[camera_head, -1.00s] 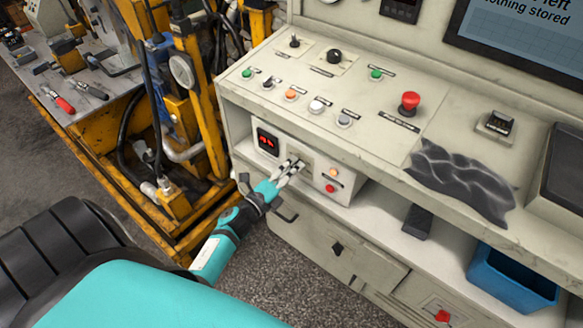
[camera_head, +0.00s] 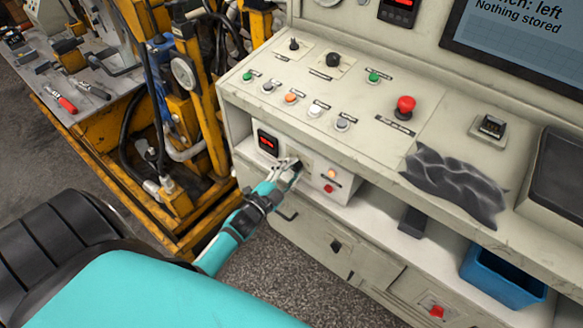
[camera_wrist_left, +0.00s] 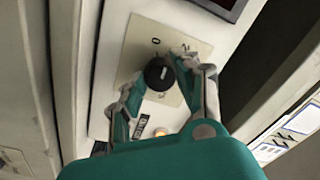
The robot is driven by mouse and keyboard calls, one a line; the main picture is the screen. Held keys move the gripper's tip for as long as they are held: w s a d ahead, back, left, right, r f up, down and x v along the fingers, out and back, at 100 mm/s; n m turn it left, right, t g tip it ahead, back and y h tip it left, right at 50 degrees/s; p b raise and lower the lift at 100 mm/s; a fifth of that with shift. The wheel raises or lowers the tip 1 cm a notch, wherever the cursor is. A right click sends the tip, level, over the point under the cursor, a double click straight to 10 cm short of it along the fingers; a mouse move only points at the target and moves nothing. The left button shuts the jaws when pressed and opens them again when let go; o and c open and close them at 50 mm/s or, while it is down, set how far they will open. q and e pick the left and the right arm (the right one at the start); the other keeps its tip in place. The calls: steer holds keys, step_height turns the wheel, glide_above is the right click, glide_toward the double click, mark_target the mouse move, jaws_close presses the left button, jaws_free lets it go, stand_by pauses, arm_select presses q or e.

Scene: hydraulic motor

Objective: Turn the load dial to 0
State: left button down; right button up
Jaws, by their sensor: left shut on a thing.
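The load dial (camera_wrist_left: 157,75) is a round black knob with a white mark, on a beige plate (camera_wrist_left: 137,52) with a "0" printed at its upper edge. The white mark points roughly up in the left wrist view, near but not clearly at the "0". My left gripper (camera_wrist_left: 158,78) is shut on the dial, with one finger on each side. In the head view my left gripper (camera_head: 290,165) is at the front of the small control box, and the dial is mostly hidden by its fingers. My right gripper is not in view.
A red-lit display (camera_head: 268,142) is left of the dial, and an orange and a red button (camera_head: 329,188) are right of it. The console panel above holds several buttons and a red emergency button (camera_head: 405,106). A blue bin (camera_head: 503,277) stands on the shelf at right.

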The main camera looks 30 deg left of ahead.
arm_select(q)
steer(key=n+p, duration=0.1)
steer(key=n, duration=0.3)
steer(key=shift+n, duration=0.4)
steer(key=shift+f+n, duration=0.1)
steer(key=shift+n, duration=0.3)
steer(key=c, duration=1)
jaws_free()
steer(key=shift+o, duration=0.2)
steer(key=shift+s, duration=0.15)
steer(key=s, duration=1.1)
steer(key=shift+s+a, duration=0.2)
steer(key=shift+s, duration=0.2)
steer(key=shift+f, duration=0.15)
